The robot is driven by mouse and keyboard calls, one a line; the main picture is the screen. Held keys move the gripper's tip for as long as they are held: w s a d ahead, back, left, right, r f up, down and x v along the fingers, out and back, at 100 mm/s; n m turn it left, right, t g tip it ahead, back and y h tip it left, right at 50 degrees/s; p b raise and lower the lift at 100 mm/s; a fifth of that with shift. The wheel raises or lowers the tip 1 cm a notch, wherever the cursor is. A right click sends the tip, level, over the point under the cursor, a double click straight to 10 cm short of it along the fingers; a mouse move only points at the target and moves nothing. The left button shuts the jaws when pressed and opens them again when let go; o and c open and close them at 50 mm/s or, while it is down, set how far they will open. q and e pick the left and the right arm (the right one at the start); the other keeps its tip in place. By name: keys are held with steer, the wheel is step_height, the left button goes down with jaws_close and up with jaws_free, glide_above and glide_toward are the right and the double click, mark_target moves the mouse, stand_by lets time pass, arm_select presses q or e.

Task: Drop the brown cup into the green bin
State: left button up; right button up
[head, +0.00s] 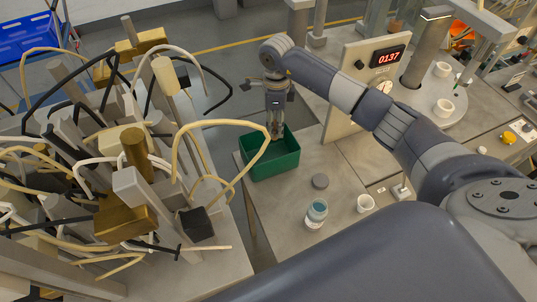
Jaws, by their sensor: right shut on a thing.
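The green bin (277,166) stands on the corner of the grey bench in the head view, open side up. My right gripper (275,124) points down over the back part of the bin. It is shut on a small brownish thing, seemingly the brown cup (276,131), at or just inside the bin's opening. The fingers cover much of it, and its height above the bin floor cannot be told. My left gripper is not in view.
A panel with a red display (388,56) rises behind. Tangled cables and blocks (130,180) crowd the left. White cups (443,108) stand at right.

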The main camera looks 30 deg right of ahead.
step_height(320, 180, down, 4)
steer(key=shift+r+b, duration=0.2)
steer(key=shift+b, duration=0.5)
steer(key=shift+w+f, duration=0.1)
steer(key=shift+f, duration=0.15)
steer(key=o, duration=0.8)
steer(key=shift+r, duration=0.1)
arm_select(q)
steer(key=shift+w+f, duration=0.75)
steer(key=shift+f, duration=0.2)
arm_select(e)
step_height(320, 180, up, 12)
steer(key=shift+f, duration=0.1)
